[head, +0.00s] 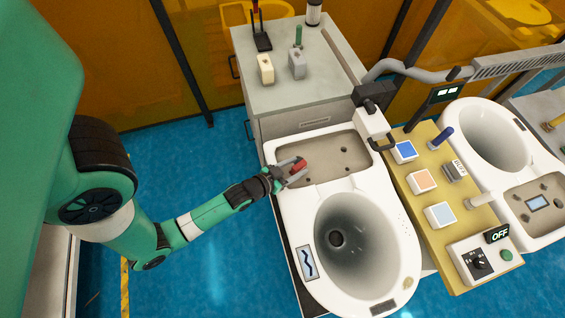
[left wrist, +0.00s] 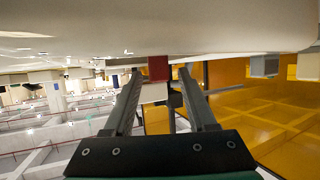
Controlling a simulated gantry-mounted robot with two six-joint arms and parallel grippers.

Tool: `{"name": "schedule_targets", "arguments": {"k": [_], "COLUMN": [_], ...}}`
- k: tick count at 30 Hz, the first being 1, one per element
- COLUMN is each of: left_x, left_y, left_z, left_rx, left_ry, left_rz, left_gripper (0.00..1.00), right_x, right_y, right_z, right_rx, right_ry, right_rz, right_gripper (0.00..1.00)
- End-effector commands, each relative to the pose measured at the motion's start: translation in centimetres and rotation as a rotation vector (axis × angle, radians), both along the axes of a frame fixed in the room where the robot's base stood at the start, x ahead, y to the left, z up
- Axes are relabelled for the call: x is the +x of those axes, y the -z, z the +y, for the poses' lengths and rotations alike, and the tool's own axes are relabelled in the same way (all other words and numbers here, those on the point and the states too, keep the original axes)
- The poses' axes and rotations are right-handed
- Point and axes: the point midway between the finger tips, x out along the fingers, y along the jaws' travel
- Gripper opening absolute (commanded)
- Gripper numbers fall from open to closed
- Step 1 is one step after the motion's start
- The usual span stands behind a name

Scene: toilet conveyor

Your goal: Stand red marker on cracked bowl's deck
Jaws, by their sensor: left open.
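The cracked bowl (head: 352,238) is the nearer white toilet, with a dark, streaked inside and a label with a jagged line on its rim. Its deck (head: 325,145) is the tan recessed area at the back, with a few small holes. The red marker (head: 299,165) is at the left part of the deck, between the fingers of my left gripper (head: 293,170). The left wrist view shows the marker (left wrist: 158,68) upright between the two open fingertips (left wrist: 160,78), its red end at the white ceramic. Its far side is hidden. My right gripper is not in view.
A yellow panel (head: 450,235) with coloured pads, a blue marker (head: 441,138) and an OFF control box (head: 483,262) stands right of the bowl. A second toilet (head: 490,125) is beyond it. A grey cabinet (head: 280,90) with small items stands behind. Blue floor is open at left.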

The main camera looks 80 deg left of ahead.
Motion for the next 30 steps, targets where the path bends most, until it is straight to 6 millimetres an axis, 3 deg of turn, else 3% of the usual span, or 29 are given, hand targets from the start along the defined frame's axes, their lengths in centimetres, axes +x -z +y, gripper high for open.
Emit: {"name": "schedule_targets", "arguments": {"k": [6,13,26,28,30], "left_x": [-4.6,-7.7,-8.1,-7.7,-6.1], "left_y": [-2.1,-3.5,-3.9,-4.1,-5.2], "left_z": [-2.5,-4.1,-4.3,-4.2,-3.7], "left_rx": [0.000,0.001,0.001,0.004,0.017], "left_ry": [0.002,0.002,0.000,0.002,0.010], "left_rz": [0.003,0.002,0.000,-0.008,-0.038], "left_gripper": [0.57,0.57,0.57,0.57,0.57], "right_x": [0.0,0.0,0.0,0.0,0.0], "right_y": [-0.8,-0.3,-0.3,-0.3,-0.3], "right_z": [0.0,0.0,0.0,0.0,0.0], "right_rx": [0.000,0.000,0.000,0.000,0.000], "right_ry": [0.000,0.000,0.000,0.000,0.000], "right_rz": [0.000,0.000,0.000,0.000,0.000], "right_gripper": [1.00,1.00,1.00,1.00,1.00]}}
